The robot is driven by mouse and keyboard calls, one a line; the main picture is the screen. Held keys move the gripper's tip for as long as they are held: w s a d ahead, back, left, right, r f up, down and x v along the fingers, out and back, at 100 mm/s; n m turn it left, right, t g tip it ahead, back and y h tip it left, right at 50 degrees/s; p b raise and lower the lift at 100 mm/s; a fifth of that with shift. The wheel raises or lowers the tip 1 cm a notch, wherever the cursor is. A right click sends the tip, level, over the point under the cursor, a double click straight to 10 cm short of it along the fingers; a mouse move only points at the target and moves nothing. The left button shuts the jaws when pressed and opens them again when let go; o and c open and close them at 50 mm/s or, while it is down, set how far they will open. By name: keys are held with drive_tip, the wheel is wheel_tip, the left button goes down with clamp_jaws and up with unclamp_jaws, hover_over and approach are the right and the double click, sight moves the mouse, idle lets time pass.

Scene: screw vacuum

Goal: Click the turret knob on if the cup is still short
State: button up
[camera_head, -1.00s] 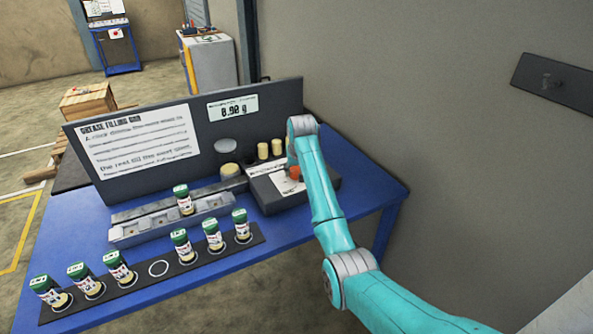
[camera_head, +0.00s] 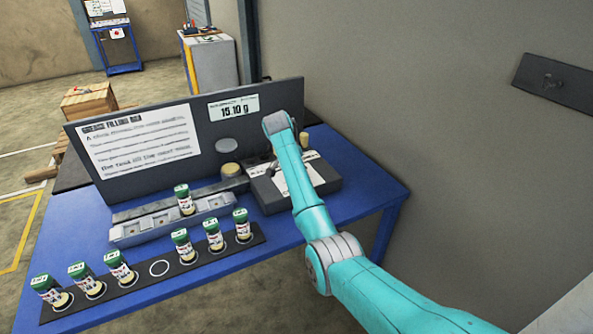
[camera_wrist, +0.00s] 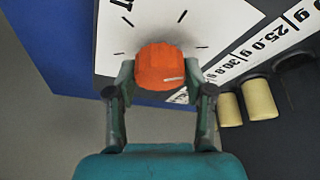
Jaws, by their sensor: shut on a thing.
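The orange turret knob (camera_wrist: 160,66) sits on a white dial plate (camera_wrist: 110,50) with black tick marks. My gripper (camera_wrist: 158,78) is shut on the knob, one finger on each side. In the head view my arm hides the knob, on the dark box (camera_head: 325,178). The display (camera_head: 236,107) on the grey panel reads 15.10 g. A pale yellow, round cup-like thing (camera_head: 230,170) stands under a grey disc (camera_head: 226,145) at the panel; its fill level cannot be told.
Printed labels, one reading 25.0 g (camera_wrist: 270,45), and pale yellow cylinders (camera_wrist: 259,99) are right of the knob in the wrist view. One green-capped jar (camera_head: 184,199) stands in the grey rail; several stand in the black strip (camera_head: 140,278), which has one empty ring.

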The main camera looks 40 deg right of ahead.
drive_tip(key=shift+m+g, duration=0.4)
drive_tip(key=shift+m, duration=0.7)
drive_tip(key=o, duration=1.2)
drive_tip(key=shift+c, duration=0.2)
drive_tip(key=shift+r, duration=0.1)
drive_tip(key=v, duration=1.2)
drive_tip(key=shift+a, duration=0.1)
